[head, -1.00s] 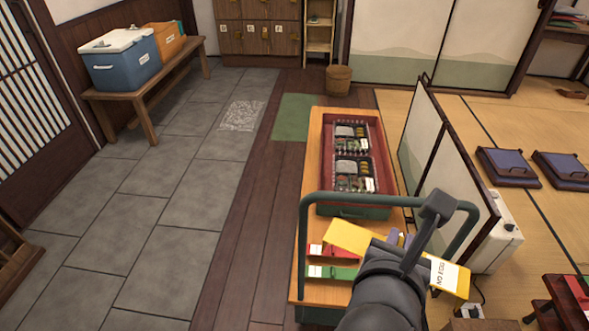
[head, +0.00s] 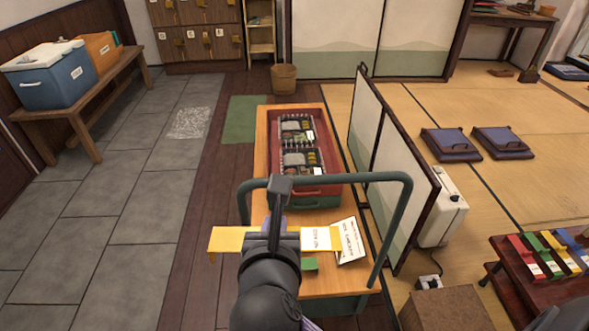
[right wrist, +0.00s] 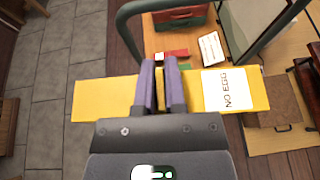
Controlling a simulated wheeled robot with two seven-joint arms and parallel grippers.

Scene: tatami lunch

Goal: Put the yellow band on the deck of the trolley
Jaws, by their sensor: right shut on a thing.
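The yellow band (head: 226,240) carries a white "NO EGG" label and lies crosswise in my right gripper (right wrist: 166,65). The gripper's purple fingers are shut on its middle, as the right wrist view shows. The trolley (head: 320,307) has a wooden deck (head: 335,281) and a green tube handle (head: 392,180). In the head view the held band overlaps the near deck, its left end reaching past the deck's left edge; its height above the deck is hard to tell. A red band (right wrist: 172,54) and a green band (head: 310,264) lie on the deck, partly hidden. My left gripper is out of view.
A white printed card (head: 350,241) lies on the deck's right side. A red crate (head: 318,191) with lunch boxes fills the far deck. A folding screen (head: 395,170) stands close on the right. A low table (head: 500,268) holds several coloured bands.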

